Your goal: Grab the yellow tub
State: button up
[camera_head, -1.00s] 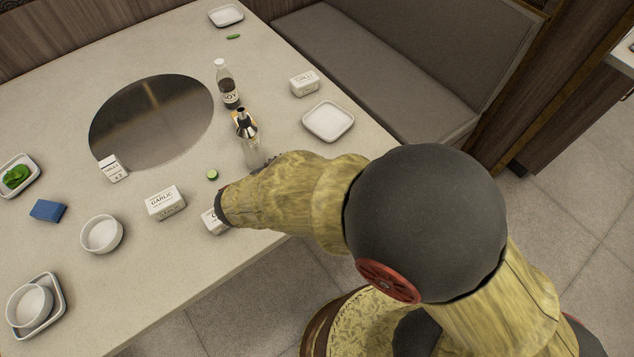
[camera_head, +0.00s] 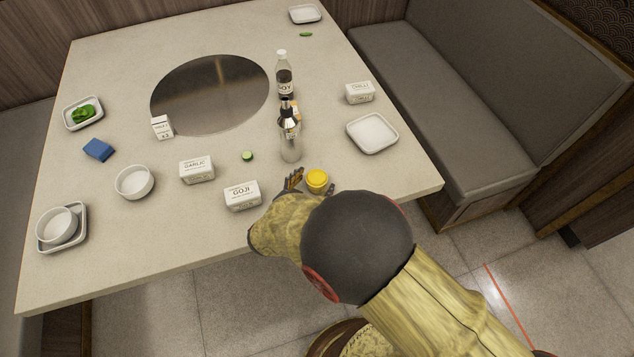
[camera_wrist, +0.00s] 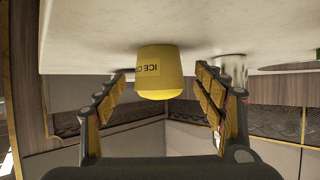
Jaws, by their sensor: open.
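The yellow tub (camera_head: 317,180) stands near the table's front edge, right of the box marked GOJI. In the wrist view the tub (camera_wrist: 158,72) appears upside down, with lettering that begins "ICE C". My gripper (camera_head: 312,186) is at the tub, with one finger showing on its left and a dark tip on its right. In the wrist view my gripper (camera_wrist: 160,84) is open, its fingers spread on either side of the tub with gaps visible. My arm hides part of the gripper in the head view.
A clear bottle (camera_head: 290,142) stands just behind the tub. The GOJI box (camera_head: 242,196) is close on the left, and the GARLIC box (camera_head: 197,170) lies beyond it. A white square plate (camera_head: 372,133) is at the right. The front right table corner is clear.

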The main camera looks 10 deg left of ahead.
jog(key=shift+x, duration=1)
jog(key=shift+c, duration=0.4)
jog(key=c, duration=1.1)
jog(key=shift+r, duration=0.15)
jog(key=shift+c, duration=0.4)
